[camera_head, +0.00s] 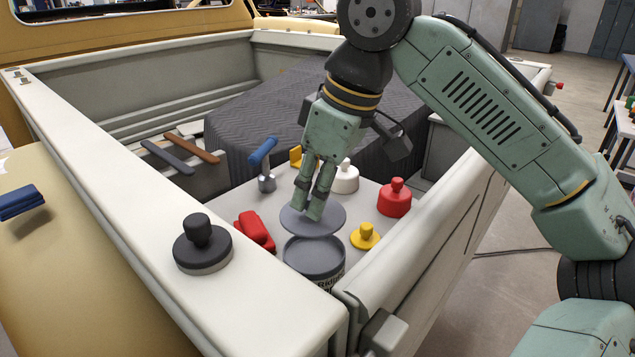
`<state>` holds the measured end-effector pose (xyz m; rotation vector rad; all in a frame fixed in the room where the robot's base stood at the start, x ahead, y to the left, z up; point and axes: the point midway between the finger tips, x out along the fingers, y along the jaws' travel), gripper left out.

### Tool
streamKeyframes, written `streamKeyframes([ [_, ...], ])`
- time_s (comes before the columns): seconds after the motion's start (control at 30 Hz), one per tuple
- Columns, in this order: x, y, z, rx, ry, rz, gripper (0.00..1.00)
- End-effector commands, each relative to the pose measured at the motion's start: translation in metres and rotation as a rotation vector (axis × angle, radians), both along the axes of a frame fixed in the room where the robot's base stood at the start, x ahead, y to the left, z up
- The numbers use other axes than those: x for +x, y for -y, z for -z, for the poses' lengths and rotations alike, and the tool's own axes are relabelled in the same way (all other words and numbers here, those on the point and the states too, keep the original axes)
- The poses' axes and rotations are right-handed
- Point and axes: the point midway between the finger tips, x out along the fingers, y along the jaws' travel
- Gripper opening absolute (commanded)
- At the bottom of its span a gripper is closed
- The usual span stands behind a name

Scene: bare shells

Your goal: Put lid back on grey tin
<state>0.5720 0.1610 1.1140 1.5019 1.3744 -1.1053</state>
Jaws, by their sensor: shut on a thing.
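My gripper (308,208) is shut on the grey lid (331,222), a flat round disc, and its fingers point down at the lid's middle. The lid looks roughly level. The grey tin (314,264) is round, with a grey top and dark lettering low on its side. It stands in the near corner of the truck bed, close to the tailgate. The lid appears above and slightly behind the tin's far rim, with a small gap between them in the picture. The lower part of the tin is hidden by the truck wall.
Near the tin are a red object (255,231), a yellow knobbed piece (364,237), a red one (395,200), a white one (345,180) and a blue-handled tool (265,158). A black knobbed piece (203,246) sits on the side rail. A quilted cover (290,95) lies behind.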

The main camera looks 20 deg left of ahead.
Motion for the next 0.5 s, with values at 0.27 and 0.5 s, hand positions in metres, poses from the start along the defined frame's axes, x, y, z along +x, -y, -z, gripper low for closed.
streamKeyframes([
  [0.27, 0.0, 0.0, 0.016, -0.001, 0.0, 0.001, 0.01],
  [0.5, 0.0, 0.0, 0.038, 0.0, 0.001, 0.001, 0.01],
])
